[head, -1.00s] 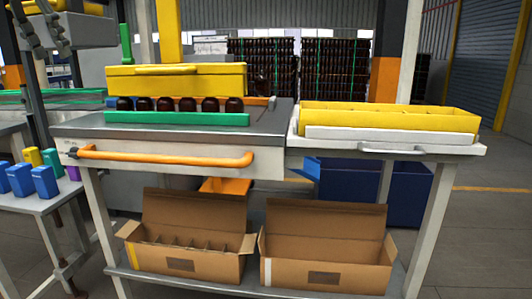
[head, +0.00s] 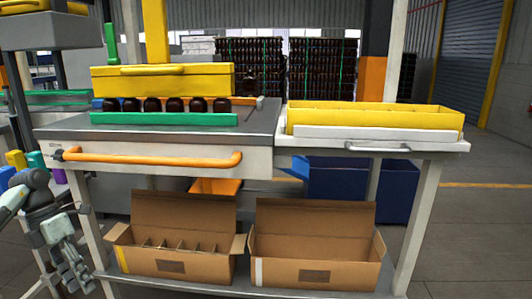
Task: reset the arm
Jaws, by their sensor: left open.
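My left gripper (head: 76,274) is at the lower left of the head view, pointing down, open, with nothing seen between its fingers. It hangs in front of the left leg of the workbench (head: 165,144), apart from the boxes. My right gripper is not in view. A row of several dark amber bottles (head: 152,105) stands on the bench top, between a yellow block (head: 160,82) above and a green bar (head: 165,119) in front.
Two open cardboard boxes, one with dividers (head: 185,265) and one without (head: 315,275), stand on the lower shelf. A yellow divided tray (head: 375,119) sits on the right side table. Blue bins (head: 360,190) stand behind. Floor at the right is free.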

